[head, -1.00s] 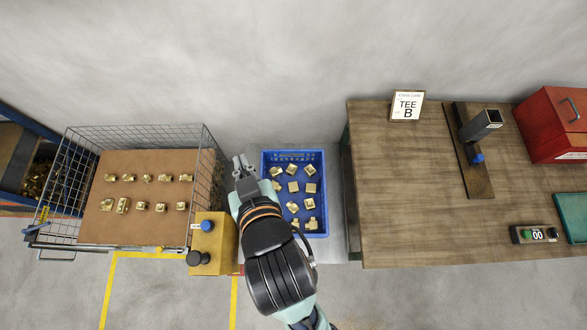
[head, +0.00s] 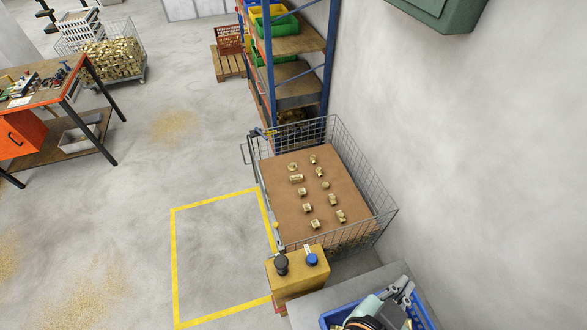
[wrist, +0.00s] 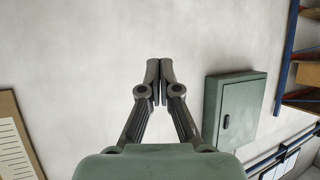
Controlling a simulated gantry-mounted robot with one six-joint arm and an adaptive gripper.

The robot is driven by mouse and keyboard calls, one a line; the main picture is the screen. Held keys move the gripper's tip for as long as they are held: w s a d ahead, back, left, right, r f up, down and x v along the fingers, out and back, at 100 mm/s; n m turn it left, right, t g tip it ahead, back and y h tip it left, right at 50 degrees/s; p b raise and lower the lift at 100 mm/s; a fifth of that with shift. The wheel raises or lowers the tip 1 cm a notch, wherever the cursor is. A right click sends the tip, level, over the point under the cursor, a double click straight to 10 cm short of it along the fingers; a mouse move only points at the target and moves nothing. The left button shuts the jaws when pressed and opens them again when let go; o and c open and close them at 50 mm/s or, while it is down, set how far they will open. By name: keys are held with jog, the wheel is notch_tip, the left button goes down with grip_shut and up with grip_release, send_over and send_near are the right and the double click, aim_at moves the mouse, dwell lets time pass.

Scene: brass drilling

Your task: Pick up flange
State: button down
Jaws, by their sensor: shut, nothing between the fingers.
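Several brass fittings (head: 297,179) lie in two rows on a brown board (head: 281,202) over the wire cage in the head view. They are small, and I cannot tell which of them, if any, is a flange. My gripper (head: 405,285) is at the bottom right of the head view, above a blue crate (head: 331,318), well apart from the board. In the wrist view my gripper (wrist: 160,62) is shut and empty, with its fingertips together against the grey wall. My arm hides most of the crate, and its contents do not show clearly.
A yellow box with knobs (head: 297,280) stands between the cage (head: 375,215) and the crate. A blue-framed shelf (head: 268,75) is behind the cage. The yellow-marked floor to the left is clear. A green wall cabinet (wrist: 234,110) shows in the wrist view.

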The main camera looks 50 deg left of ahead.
dwell(0.3)
jog(key=c, duration=0.7)
grip_release()
